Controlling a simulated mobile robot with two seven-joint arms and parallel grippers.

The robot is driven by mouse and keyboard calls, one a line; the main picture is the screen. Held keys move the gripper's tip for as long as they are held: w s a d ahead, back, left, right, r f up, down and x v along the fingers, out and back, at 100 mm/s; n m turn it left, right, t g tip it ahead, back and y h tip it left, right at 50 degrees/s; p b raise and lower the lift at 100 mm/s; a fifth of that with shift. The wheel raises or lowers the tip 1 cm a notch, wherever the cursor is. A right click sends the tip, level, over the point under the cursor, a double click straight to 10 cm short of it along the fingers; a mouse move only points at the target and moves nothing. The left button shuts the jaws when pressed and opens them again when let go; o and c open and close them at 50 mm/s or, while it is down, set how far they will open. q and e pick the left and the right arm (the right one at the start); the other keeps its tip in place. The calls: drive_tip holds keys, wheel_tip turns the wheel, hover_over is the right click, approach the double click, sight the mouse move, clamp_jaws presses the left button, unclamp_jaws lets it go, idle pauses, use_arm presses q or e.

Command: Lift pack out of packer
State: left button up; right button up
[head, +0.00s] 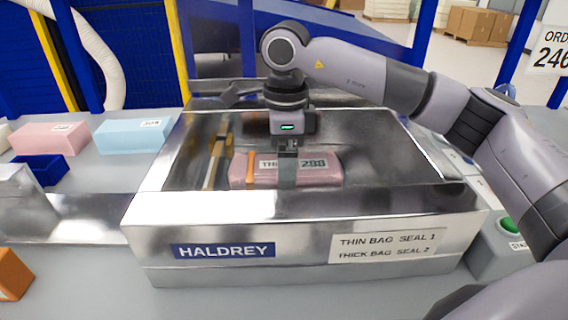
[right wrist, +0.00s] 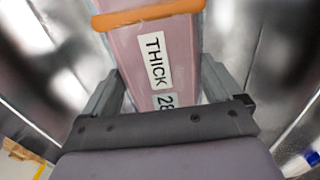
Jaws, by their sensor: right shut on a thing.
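The pack (head: 325,168) is a pink foam block in clear film with an orange band near its left end. Its label reads THICK and a number in the right wrist view (right wrist: 155,62). It is in the open metal well of the HALDREY packer (head: 300,208); I cannot tell whether it touches the floor of the well. My right gripper (head: 287,172) comes down from above and is shut on the pack, with one finger on each side of it in the right wrist view (right wrist: 165,88). My left gripper is not in view.
A gold and dark bar (head: 216,160) stands inside the well, left of the pack. The packer's metal walls surround it. Pink (head: 48,139) and light blue (head: 132,136) blocks lie on the left table. A green button box (head: 505,240) is at right.

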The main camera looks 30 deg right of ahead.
drive_tip(key=shift+r+p, duration=1.25)
drive_tip(key=shift+r, duration=0.7)
drive_tip(key=shift+r, duration=0.1)
drive_tip(key=shift+r+p, duration=1.85)
drive_tip(key=shift+r, duration=0.55)
drive_tip(key=shift+r, duration=0.1)
drive_tip(key=shift+r+p, duration=1.55)
drive_tip(key=shift+r, duration=0.8)
